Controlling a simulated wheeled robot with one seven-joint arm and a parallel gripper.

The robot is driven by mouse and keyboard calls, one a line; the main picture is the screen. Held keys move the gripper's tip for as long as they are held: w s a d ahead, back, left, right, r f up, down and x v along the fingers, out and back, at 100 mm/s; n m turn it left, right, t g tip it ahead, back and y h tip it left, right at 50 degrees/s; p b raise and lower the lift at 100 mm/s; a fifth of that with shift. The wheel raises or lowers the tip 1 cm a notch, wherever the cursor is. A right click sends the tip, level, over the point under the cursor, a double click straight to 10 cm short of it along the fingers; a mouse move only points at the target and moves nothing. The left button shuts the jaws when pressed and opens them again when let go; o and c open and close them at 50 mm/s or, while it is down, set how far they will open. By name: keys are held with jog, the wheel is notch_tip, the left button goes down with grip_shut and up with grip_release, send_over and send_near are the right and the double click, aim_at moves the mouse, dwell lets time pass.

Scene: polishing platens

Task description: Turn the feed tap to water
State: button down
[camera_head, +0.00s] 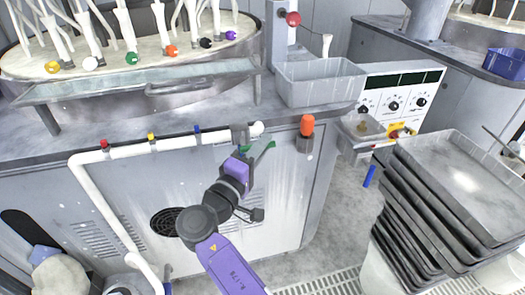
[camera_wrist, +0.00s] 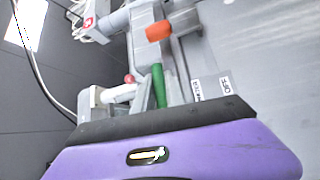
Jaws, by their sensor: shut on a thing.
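The feed tap has a green lever (camera_head: 263,151) at the right end of the white pipe, by a grey fitting (camera_head: 239,133) on the cabinet front. My gripper (camera_head: 252,160) reaches up to it from below and is shut on the green lever. In the wrist view the green lever (camera_wrist: 158,86) stands up just beyond the purple gripper body, and the fingertips are hard to make out. Two small white labels lie right of it; one (camera_wrist: 224,84) appears to read OFF, the other (camera_wrist: 196,90) is too small to read surely.
An orange-topped part (camera_head: 307,125) sits right of the tap, close to my gripper. The white pipe (camera_head: 150,150) carries red, yellow and blue marks. Stacked grey trays (camera_head: 465,180) stand at the right. A grey basin (camera_head: 320,84) and control panel (camera_head: 400,95) are above.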

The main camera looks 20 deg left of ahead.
jog(key=shift+d, duration=0.1)
dwell(0.3)
jog(key=c, duration=1.4)
grip_release()
jog(key=v, duration=0.7)
jog(key=shift+s+f, duration=0.1)
jog(key=shift+s, duration=0.25)
